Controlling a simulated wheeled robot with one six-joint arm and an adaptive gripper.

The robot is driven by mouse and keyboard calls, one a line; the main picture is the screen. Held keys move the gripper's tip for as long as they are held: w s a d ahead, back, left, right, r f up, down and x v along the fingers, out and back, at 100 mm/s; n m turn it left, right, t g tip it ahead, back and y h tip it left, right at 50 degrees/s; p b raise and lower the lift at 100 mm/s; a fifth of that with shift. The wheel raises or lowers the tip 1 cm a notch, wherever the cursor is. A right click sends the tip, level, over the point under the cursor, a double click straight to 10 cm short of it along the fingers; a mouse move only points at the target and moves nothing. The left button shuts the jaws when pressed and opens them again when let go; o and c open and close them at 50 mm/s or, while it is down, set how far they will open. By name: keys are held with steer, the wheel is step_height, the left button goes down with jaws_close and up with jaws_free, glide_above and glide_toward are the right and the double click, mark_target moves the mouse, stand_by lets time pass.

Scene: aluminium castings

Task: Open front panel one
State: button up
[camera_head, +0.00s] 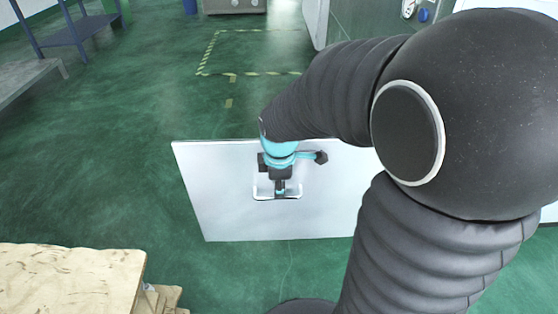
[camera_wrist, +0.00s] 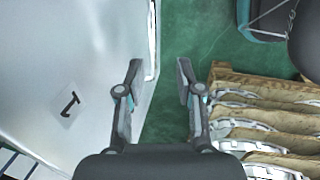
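Front panel one is a white panel (camera_head: 225,210) standing upright over the green floor in the head view. In the wrist view its white face (camera_wrist: 75,50) fills the left side and carries a label "1" (camera_wrist: 69,103). A pale bracket-like handle (camera_head: 263,197) shows on the panel in the head view. My gripper (camera_head: 280,188) is at this handle. In the wrist view my gripper (camera_wrist: 160,78) has its fingers apart. A white curved bar (camera_wrist: 153,42), apparently the handle, lies just beyond the fingertips, towards the left finger. Whether a finger touches it, I cannot tell.
A wooden pallet (camera_wrist: 270,83) with several ring-shaped castings (camera_wrist: 235,97) lies at the right of the wrist view. A wooden board (camera_head: 70,275) is at the lower left of the head view. The green floor (camera_head: 110,170) left of the panel is clear.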

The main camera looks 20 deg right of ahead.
step_height(320, 180, up, 10)
steer(key=s, duration=0.1)
steer(key=shift+s+a+f, duration=0.15)
steer(key=shift+s+a, duration=0.1)
steer(key=shift+s, duration=0.15)
stand_by(0.8)
stand_by(0.4)
step_height(320, 180, up, 12)
steer(key=s, duration=0.2)
steer(key=shift+a, duration=0.25)
steer(key=shift+f, duration=0.15)
steer(key=s+f+m+t, duration=0.3)
steer(key=s+f+m, duration=0.5)
steer(key=s+m, duration=0.4)
steer(key=m, duration=0.3)
steer(key=shift+f, duration=0.3)
stand_by(1.0)
